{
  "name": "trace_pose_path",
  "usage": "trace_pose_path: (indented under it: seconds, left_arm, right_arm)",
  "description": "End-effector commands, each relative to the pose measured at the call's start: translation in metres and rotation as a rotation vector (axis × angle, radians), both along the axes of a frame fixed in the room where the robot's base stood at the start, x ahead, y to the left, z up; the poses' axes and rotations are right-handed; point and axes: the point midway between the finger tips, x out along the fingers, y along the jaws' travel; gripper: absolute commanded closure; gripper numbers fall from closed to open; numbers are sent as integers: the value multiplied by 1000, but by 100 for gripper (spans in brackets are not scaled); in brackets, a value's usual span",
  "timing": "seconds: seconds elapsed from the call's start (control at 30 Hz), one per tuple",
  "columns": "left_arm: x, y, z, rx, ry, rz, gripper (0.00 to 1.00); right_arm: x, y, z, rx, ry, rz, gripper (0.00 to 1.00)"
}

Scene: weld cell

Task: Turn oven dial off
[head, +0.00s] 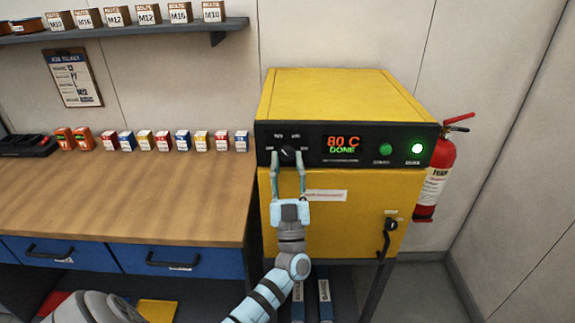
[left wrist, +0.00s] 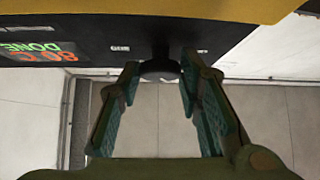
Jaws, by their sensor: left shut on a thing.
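The yellow oven (head: 350,220) stands to the right of the workbench, with a black control panel along its upper front. The oven dial (head: 288,154) is a dark round knob at the panel's left end. The display (head: 343,144) reads "80 C" and "DONE". My left gripper (head: 288,160) reaches up to the dial and is shut on it, a finger on each side. In the left wrist view the dial (left wrist: 160,68) sits between the fingertips, with the panel upside down. The dial's exact pointer setting is too small to tell. My right gripper is not in view.
A door handle (head: 386,232) is below. A fire extinguisher (head: 436,176) hangs beside the oven. The wooden workbench (head: 130,190) at left holds small boxes along the wall.

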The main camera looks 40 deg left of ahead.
Motion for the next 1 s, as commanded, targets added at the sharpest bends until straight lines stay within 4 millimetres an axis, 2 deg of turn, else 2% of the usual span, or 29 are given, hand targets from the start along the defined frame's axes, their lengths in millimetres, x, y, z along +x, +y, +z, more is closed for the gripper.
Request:
trace_pose_path:
  seconds: [0.5, 1.0]
  left_arm:
    - [5, -7, 1, -345, -260, -1, 95]
    - [8, -11, 7, -670, -507, 0, 95]
  right_arm:
    - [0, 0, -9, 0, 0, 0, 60]
    - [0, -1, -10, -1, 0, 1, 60]
